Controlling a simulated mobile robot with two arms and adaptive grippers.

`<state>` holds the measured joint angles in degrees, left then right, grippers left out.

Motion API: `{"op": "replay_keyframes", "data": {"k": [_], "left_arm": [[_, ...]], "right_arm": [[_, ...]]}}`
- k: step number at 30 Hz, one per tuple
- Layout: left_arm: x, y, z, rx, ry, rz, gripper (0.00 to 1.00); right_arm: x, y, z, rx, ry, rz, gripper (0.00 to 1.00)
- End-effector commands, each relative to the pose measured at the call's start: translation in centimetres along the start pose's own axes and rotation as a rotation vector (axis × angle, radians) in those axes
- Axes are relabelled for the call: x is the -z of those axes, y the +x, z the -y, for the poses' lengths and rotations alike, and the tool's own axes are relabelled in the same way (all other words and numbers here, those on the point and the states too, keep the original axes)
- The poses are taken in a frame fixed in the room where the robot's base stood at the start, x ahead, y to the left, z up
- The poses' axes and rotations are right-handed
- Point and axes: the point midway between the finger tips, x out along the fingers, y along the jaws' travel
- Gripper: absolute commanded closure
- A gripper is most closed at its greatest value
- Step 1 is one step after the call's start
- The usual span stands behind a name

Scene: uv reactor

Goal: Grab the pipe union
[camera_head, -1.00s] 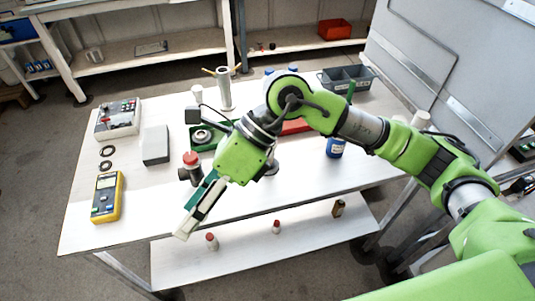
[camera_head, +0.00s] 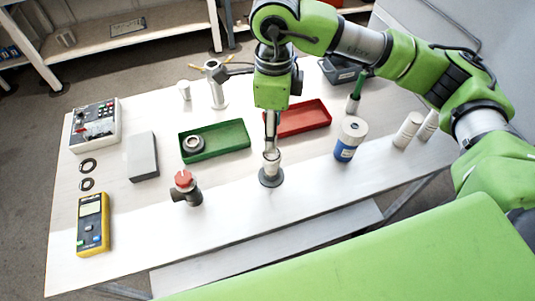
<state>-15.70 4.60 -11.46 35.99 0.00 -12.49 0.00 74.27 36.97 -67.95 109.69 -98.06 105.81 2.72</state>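My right gripper (camera_head: 270,148) hangs pointing down over the front middle of the table. Its fingers show edge-on, so I cannot tell how far apart they are. Directly below the fingertips stands a small upright silver fitting (camera_head: 271,164) with a dark round base (camera_head: 271,180); I cannot tell whether the fingers touch it. A dark grey ring-shaped metal part (camera_head: 193,144) lies in the left end of the green tray (camera_head: 232,134). I cannot tell for sure which of these is the pipe union. My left gripper is out of view.
A red-capped pipe fitting (camera_head: 185,188) stands left of the gripper. A red tray (camera_head: 303,118) lies behind it, and a blue-and-white jar (camera_head: 350,138) stands to the right. A grey box (camera_head: 142,157) and yellow meter (camera_head: 93,223) are at left. The table's front right is clear.

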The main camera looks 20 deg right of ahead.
Motion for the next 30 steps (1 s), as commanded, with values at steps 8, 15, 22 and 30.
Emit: {"op": "replay_keyframes", "data": {"k": [8, 15, 22, 30], "left_arm": [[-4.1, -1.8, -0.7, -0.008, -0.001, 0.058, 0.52], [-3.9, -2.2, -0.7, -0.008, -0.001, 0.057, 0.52], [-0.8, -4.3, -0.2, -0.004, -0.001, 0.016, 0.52], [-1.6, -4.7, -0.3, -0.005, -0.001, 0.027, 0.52]], "right_arm": [[0.1, 5.3, -0.2, -0.005, 0.000, -0.003, 0.52], [0.0, 7.5, -0.1, -0.002, -0.001, 0.000, 0.52], [-0.2, 10.1, -0.5, -0.007, -0.002, -0.002, 0.52], [-0.2, 12.8, -0.3, -0.002, -0.002, 0.001, 0.52]]}}
